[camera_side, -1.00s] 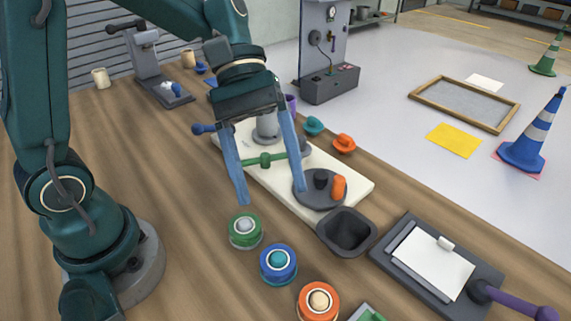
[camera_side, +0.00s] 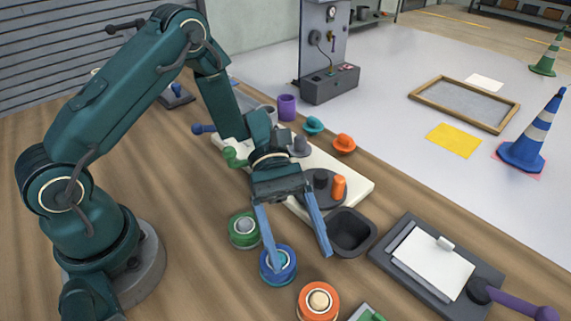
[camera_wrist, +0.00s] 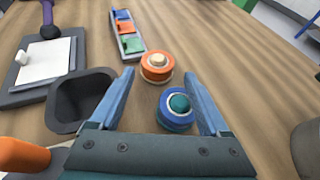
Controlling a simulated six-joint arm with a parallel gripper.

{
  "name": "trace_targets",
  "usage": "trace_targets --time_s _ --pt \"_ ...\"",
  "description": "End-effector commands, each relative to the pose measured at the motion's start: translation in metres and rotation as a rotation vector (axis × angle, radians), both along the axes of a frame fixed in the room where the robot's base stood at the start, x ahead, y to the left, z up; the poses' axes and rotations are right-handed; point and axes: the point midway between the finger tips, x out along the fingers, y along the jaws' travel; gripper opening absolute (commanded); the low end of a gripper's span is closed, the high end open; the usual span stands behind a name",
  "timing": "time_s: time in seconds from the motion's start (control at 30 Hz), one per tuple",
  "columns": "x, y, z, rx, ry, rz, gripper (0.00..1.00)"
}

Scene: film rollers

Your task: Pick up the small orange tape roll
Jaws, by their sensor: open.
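The orange tape roll (camera_side: 318,301) stands on the wooden table near the bottom of the side view, with a pale knob in its middle. In the wrist view the orange roll (camera_wrist: 157,67) lies beyond the fingers, near the middle. A blue roll (camera_side: 279,265) with a teal centre stands beside it; in the wrist view the blue roll (camera_wrist: 177,110) sits between my fingers' lines. My gripper (camera_side: 301,262) is open and empty, pointing down above and beside the blue roll. In the side view its left finger overlaps the blue roll; I cannot tell whether they touch.
A green roll (camera_side: 244,229) stands left of the blue one. A dark square cup (camera_side: 350,232) is close to the right finger. A dark board with white paper (camera_side: 432,262) lies to the right. A tray with coloured pieces (camera_wrist: 127,35) lies beyond the orange roll.

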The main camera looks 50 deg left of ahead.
Motion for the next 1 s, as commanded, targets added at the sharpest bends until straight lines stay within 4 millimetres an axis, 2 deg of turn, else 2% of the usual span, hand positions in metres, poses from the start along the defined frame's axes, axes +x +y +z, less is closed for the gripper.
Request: trace_targets --time_s 0.27,0.53,0.87,0.97,1.0 --pt "-0.008 -0.019 -0.009 0.002 0.002 -0.002 0.80" --pt "-0.018 -0.051 -0.025 0.002 0.002 -0.003 0.80" --pt "-0.020 -0.056 -0.028 0.004 -0.002 0.000 0.80" --pt "-0.020 -0.056 -0.028 0.003 -0.001 0.000 0.45" --pt "-0.020 -0.056 -0.028 0.003 -0.001 0.000 0.30"
